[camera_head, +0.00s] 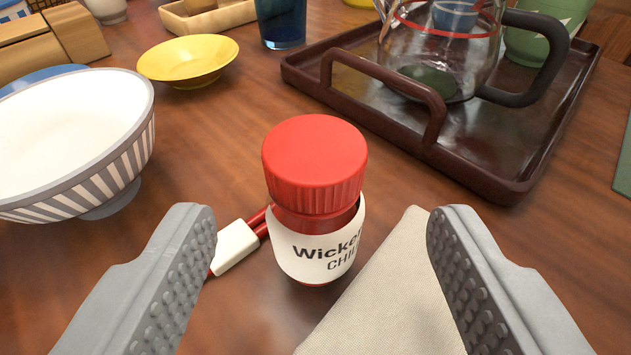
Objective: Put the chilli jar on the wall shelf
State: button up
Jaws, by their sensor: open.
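The chilli jar (316,245) has a ribbed red lid and a white label with dark lettering. It stands upright on the wooden table in the middle of the view. My gripper (322,228) is open, with one grey studded finger to the left of the jar and one to the right. Neither finger appears to touch the jar, and there is a gap on both sides. The wall shelf is not in view.
A striped bowl (125,160) stands close on the left. Red chopsticks with a white band (236,246) lie beside the jar. A beige cloth (390,300) lies at right. A dark tray (480,185) holding a glass pot (440,50) is behind right. A yellow dish (187,60) stands behind left.

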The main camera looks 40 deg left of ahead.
aim_at(312, 219)
jog(key=shift+x, duration=2.6)
jog(key=shift+s, duration=0.15)
jog(key=c, duration=1.2)
jog(key=shift+a, duration=0.1)
